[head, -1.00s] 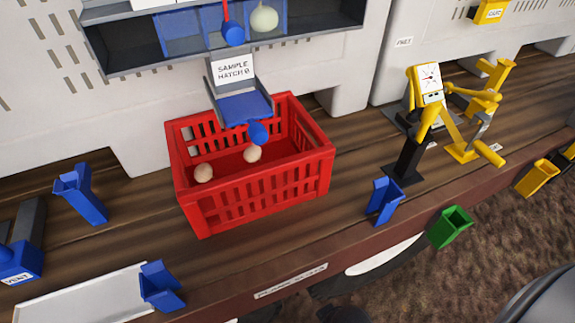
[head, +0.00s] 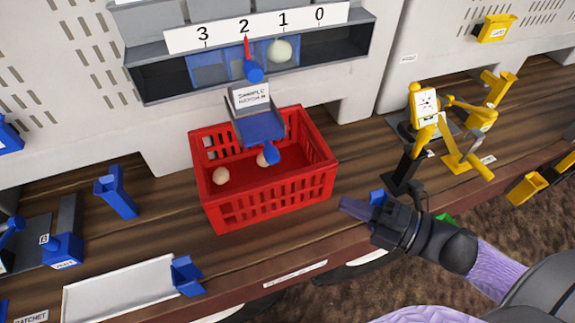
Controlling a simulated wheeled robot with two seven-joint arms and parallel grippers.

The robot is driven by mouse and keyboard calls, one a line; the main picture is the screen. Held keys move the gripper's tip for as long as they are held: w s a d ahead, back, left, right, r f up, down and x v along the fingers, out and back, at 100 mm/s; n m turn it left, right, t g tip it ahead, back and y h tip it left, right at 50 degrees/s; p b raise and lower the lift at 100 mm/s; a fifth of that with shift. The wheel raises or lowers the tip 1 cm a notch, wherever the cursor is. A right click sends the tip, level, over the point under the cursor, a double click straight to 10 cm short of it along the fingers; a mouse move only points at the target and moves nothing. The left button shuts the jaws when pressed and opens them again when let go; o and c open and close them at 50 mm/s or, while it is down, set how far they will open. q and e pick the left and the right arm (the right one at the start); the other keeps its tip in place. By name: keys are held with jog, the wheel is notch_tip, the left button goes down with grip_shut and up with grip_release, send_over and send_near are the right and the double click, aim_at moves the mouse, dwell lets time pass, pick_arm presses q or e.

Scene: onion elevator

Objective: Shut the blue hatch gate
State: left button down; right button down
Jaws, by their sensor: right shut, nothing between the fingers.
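The blue hatch gate (head: 262,128) hangs as a sloping flap below a white "SAMPLE HATCH" label (head: 250,96). It tilts down over the red crate (head: 270,207), with a round blue knob (head: 271,153) at its lower end, so it appears open. My right gripper (head: 346,204) is shut and empty. My left gripper is out of view.
Two pale round onions (head: 220,176) lie in the crate, one partly behind the knob. Another onion (head: 279,50) sits in the numbered rack above. A yellow stand (head: 425,120) is at right.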

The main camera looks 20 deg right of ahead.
jog(key=n, duration=0.1)
jog(key=p, duration=0.2)
send_near(269, 163)
jog(key=s+a+x, duration=0.1)
jog(key=x, duration=0.5)
jog(key=shift+w+d+f+g+y, duration=0.1)
jog(key=shift+w+d+g+y, duration=0.25)
jog(key=shift+w, duration=0.35)
